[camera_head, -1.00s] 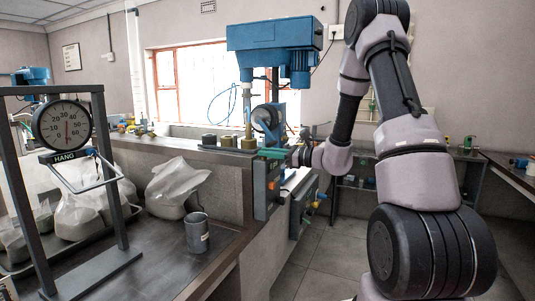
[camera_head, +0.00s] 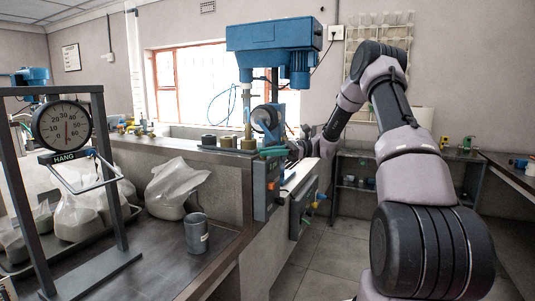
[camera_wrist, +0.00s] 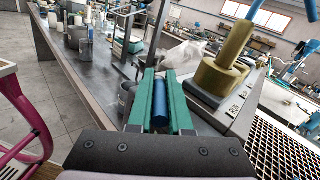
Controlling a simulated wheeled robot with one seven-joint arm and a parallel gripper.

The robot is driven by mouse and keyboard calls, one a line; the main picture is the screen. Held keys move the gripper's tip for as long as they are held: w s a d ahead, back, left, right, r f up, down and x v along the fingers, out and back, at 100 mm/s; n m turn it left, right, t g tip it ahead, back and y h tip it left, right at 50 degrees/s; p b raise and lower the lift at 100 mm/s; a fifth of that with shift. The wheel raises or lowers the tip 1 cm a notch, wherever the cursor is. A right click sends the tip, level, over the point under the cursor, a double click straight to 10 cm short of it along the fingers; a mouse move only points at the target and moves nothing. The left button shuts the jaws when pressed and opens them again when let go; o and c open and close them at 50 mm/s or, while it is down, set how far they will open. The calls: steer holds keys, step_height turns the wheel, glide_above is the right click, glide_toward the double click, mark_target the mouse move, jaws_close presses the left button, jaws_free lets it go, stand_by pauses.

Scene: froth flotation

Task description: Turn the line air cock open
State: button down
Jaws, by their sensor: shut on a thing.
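My gripper (camera_wrist: 160,105) has two green fingers, closed on either side of a short blue cylinder (camera_wrist: 160,104) in the wrist view. The cylinder looks like the handle of the line air cock; the body of the cock is hidden below the fingers and palm. In the head view my gripper's green fingers (camera_head: 273,152) sit at the end of the bench ledge, just above the grey control box. The blue handle cannot be made out there.
A blue flotation machine (camera_head: 270,42) stands over the ledge beside my gripper, with a brass-coloured stepped base (camera_wrist: 218,75) close on its right in the wrist view. A grey control box (camera_head: 265,188) is below. A dark cup (camera_head: 196,234) and bags stand on the near bench.

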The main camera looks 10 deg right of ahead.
steer(key=shift+w+n+g+h, duration=0.15)
steer(key=shift+n+g+h, duration=0.15)
steer(key=shift+n+g, duration=0.65)
steer(key=shift+w+n+g+h, duration=0.1)
steer(key=shift+n+g+h, duration=0.35)
steer(key=shift+g, duration=0.8)
steer(key=shift+n+g, duration=0.3)
steer(key=c, duration=0.8)
jaws_free()
steer(key=shift+c, duration=0.2)
steer(key=v, duration=1)
steer(key=shift+d, duration=0.35)
steer(key=shift+w, duration=0.15)
steer(key=shift+c, duration=0.4)
